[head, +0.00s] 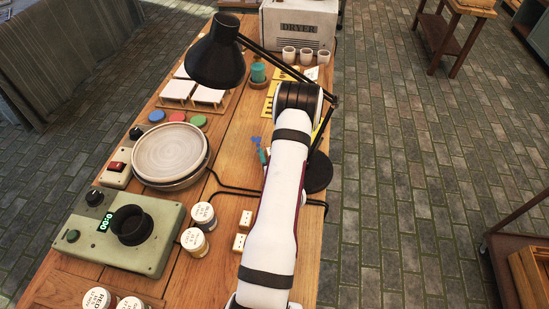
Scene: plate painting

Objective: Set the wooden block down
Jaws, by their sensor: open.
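I cannot make out a wooden block for sure in the head view. Two small pale blocks (245,219) with dark marks lie on the table left of my arm, and I cannot tell if they are wood. My white arm reaches from the bottom edge up across the right side of the table. My gripper is hidden behind the arm, so its fingers and anything by them are out of sight.
A pale round plate (170,150) sits on a turntable at left. A green device (125,232) with a dark round opening and several labelled jars (194,241) stand nearer. A black lamp (215,58) leans over the table (225,150). A dryer (298,25) stands at the back.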

